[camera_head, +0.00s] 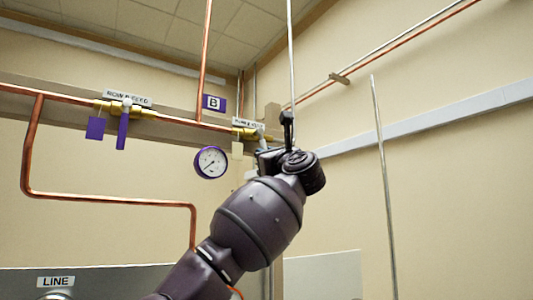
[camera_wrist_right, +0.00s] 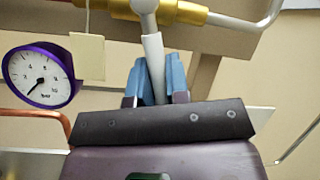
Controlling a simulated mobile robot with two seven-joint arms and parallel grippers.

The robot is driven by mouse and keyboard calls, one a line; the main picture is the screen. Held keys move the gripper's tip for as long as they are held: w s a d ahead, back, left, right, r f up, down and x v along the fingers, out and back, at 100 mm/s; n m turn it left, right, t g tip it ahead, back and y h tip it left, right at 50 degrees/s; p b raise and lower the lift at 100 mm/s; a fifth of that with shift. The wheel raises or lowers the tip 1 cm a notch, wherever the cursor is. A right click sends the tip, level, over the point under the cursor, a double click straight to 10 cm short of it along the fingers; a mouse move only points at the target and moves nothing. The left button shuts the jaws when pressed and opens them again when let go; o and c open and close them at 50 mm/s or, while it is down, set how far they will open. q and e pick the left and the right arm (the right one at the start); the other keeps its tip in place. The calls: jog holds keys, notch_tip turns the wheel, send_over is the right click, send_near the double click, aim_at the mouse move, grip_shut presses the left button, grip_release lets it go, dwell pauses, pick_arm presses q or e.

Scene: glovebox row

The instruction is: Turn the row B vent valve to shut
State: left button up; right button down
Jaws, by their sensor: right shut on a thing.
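The row B vent valve is a brass body (camera_head: 246,133) on the copper line, under a small white label (camera_head: 248,123). In the right wrist view its brass body (camera_wrist_right: 185,13) runs along the top. Its pale grey handle (camera_wrist_right: 153,55) hangs down from the hub, across the pipe and slightly tilted. My right gripper (camera_wrist_right: 155,88) is shut on the handle's lower part, with a blue finger on each side. In the head view my right gripper (camera_head: 268,150) is just below the valve and partly hidden by my wrist. My left gripper is not in view.
A purple-rimmed gauge (camera_head: 211,162) is left of my gripper, and a cream tag (camera_wrist_right: 88,55) hangs beside the handle. The row B feed valve with a purple handle (camera_head: 123,130) is farther left. A vertical rod (camera_head: 383,180) stands to the right.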

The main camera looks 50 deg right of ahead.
jog(key=shift+w+a+f+m+g+h+p, duration=0.1)
jog(key=shift+a+m+g+h+p, duration=0.3)
jog(key=shift+m, duration=0.55)
jog(key=shift+w+a+f+m+g+h+p, duration=0.1)
jog(key=shift+a+m+g+h, duration=0.15)
jog(key=shift+m+h, duration=0.55)
jog(key=shift+w+a+f+m+g+h+p, duration=0.1)
jog(key=shift+a+m+g+h+p, duration=0.2)
jog(key=shift+m, duration=0.85)
jog(key=c, duration=1.1)
grip_release()
jog(key=shift+a+r, duration=0.1)
